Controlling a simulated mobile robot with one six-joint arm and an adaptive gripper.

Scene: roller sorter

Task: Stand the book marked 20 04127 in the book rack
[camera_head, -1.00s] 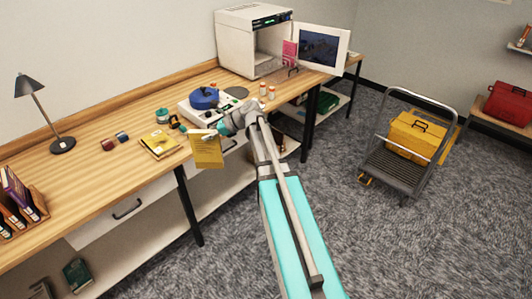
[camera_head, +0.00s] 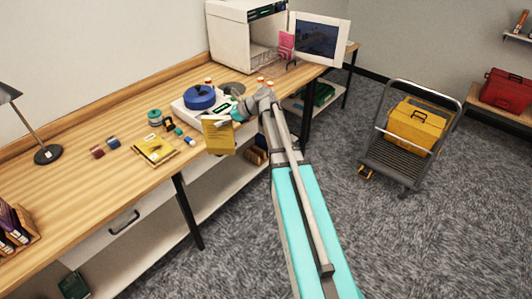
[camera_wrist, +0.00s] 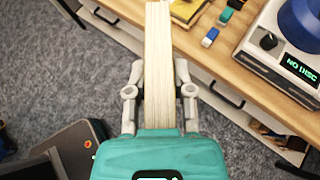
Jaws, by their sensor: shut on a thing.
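My gripper (camera_head: 238,117) is shut on a yellow book (camera_head: 218,139), held in front of the desk's front edge. In the wrist view the fingers (camera_wrist: 160,88) clamp both sides of the book, whose pale page edges (camera_wrist: 159,60) face the camera. The marking on the held book is too small to read. The wooden book rack (camera_head: 36,233) stands on the desk at the far left, partly cut off by the frame; it holds several dark and purple books (camera_head: 12,228). The held book is well to the right of the rack.
Another yellow book (camera_head: 154,150) lies flat on the desk (camera_head: 90,185). Beside it are small blocks and a disc device (camera_head: 200,97) with a blue lid. A lamp (camera_head: 48,154) stands between it and the rack. A trolley (camera_head: 400,160) with a yellow case stands right.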

